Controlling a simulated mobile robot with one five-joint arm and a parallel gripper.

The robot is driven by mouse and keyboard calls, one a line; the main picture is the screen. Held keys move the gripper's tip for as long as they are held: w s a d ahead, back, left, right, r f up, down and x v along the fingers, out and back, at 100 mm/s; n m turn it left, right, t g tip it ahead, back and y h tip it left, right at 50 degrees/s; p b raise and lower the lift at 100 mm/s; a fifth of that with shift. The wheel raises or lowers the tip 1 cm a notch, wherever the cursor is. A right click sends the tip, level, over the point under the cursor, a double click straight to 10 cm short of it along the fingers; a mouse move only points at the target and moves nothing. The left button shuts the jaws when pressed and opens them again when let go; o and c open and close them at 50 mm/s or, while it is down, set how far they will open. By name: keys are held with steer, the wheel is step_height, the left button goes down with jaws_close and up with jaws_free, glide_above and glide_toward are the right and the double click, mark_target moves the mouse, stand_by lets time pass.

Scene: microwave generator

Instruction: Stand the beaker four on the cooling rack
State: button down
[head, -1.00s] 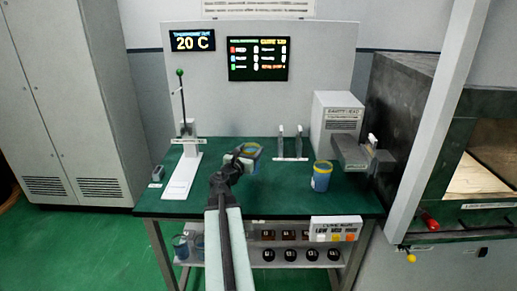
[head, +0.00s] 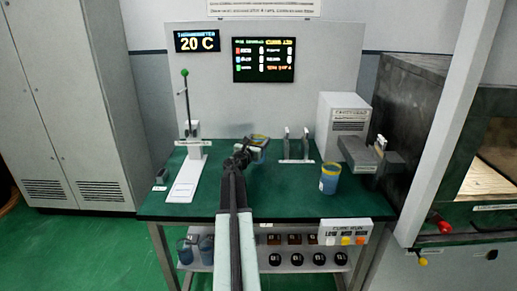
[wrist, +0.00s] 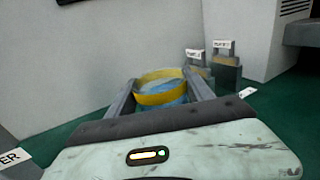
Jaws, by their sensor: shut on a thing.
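My gripper (head: 252,150) is shut on a blue beaker with a yellow rim (head: 260,141), over the back middle of the green table. In the wrist view the beaker (wrist: 161,92) sits upright between the two grey fingers (wrist: 160,98), and its lower part is hidden by my gripper. I cannot read a number on it. A second blue beaker with yellow bands (head: 329,180) stands on the table at the right.
The white lever stand (head: 187,180) is at the table's left, and a grey boxy machine (head: 343,125) at the back right. A button panel (head: 345,231) is at the front right edge. The lower shelf holds blue beakers (head: 206,249). The table's front middle is clear.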

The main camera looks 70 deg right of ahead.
step_height(320, 180, down, 3)
steer(key=shift+f+b, duration=0.1)
steer(key=shift+b, duration=0.9)
steer(key=shift+r, duration=0.25)
steer(key=shift+f, duration=0.2)
steer(key=shift+c, duration=2)
jaws_free()
steer(key=shift+r, duration=0.1)
steer(key=shift+a+r+p, duration=0.2)
steer(key=shift+p, duration=0.1)
steer(key=a, duration=1.1)
steer(key=shift+a, duration=0.3)
